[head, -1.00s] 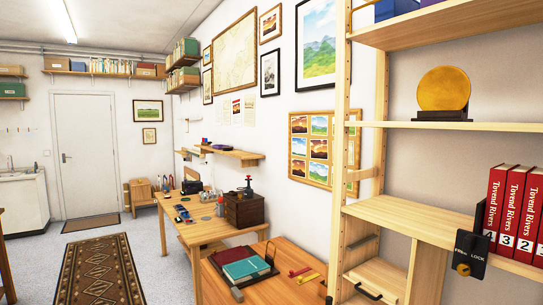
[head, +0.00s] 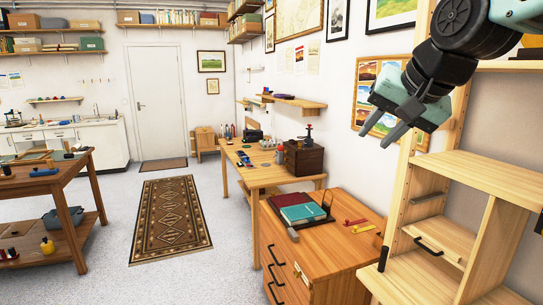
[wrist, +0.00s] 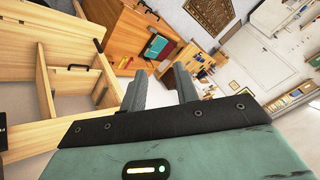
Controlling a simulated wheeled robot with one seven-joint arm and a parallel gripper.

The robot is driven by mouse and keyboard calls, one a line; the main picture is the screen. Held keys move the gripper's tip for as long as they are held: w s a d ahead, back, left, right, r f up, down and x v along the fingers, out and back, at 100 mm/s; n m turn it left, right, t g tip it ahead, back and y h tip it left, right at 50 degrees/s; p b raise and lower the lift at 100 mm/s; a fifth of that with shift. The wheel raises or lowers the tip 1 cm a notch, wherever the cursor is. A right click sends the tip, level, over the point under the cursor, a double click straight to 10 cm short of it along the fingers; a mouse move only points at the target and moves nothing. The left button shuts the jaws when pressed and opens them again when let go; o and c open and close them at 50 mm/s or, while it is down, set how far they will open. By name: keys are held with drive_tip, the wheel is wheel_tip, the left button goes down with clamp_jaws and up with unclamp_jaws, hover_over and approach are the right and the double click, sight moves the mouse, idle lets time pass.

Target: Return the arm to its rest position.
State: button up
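My gripper (head: 380,132) is in the upper right of the head view, at the end of my raised arm. It hangs in the air in front of the wooden shelf unit, pointing down and to the left. In the wrist view my gripper (wrist: 160,72) shows two grey fingers apart with nothing between them. It touches nothing that I can see. Most of my arm is outside the head view.
The wooden shelf unit (head: 455,165) stands close at the right. A wooden cabinet (head: 335,262) carries red and green books (head: 302,212). A workbench (head: 250,178) stands behind it. The patterned rug (head: 170,215) and the floor around it are clear. A dark table (head: 60,183) is at the left.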

drive_tip(key=s+a+f+n+g+b, duration=0.1)
drive_tip(key=s+a+f+n+g, duration=0.15)
drive_tip(key=s+f, duration=0.45)
drive_tip(key=s+a+f+n+g, duration=0.25)
drive_tip(key=s+a+f, duration=0.2)
drive_tip(key=f, duration=0.35)
drive_tip(key=s+d+f+n+g+h, duration=0.1)
drive_tip(key=s+f+n+g+h, duration=0.1)
drive_tip(key=s+f+n, duration=0.4)
drive_tip(key=s+f, duration=0.4)
drive_tip(key=s, duration=0.4)
drive_tip(key=shift+s+d+f+n+g+b, duration=0.35)
drive_tip(key=shift+d+n+g+b, duration=0.05)
